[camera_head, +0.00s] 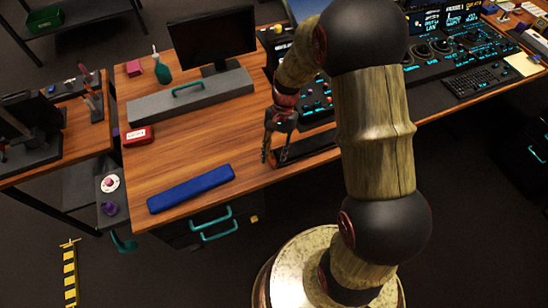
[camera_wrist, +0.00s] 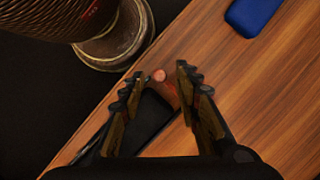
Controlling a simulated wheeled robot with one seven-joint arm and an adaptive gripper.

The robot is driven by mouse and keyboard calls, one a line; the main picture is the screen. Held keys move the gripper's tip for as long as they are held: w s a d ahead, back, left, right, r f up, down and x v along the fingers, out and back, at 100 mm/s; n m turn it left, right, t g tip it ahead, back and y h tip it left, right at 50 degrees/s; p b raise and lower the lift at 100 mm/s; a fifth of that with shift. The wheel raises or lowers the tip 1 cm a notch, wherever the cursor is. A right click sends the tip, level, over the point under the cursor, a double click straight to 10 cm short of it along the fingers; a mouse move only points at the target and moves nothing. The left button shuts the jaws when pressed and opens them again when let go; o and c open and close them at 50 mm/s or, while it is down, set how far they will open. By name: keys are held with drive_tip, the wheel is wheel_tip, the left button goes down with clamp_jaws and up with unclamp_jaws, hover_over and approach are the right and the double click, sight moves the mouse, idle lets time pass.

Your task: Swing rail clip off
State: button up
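My gripper (camera_head: 270,150) is above the front edge of the wooden desk, beside a low dark panel (camera_head: 310,145). In the wrist view my gripper (camera_wrist: 160,76) has its two fingers apart, with nothing held between them. A small coppery round end (camera_wrist: 158,75) shows between the fingertips, with a reddish strip below it along the edge of the dark panel (camera_wrist: 150,120). I cannot tell for certain whether this piece is the rail clip, or whether a finger touches it. The left finger hides part of the panel.
A blue bar-shaped pad (camera_head: 191,188) lies left of my gripper. Console panels and a keyboard (camera_head: 478,81) are at right. Bare wood (camera_head: 215,140) lies between pad and riser.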

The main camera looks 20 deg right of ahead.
drive_tip(key=shift+s+f, duration=0.1)
drive_tip(key=shift+f, duration=0.05)
drive_tip(key=shift+c, duration=0.8)
clamp_jaws()
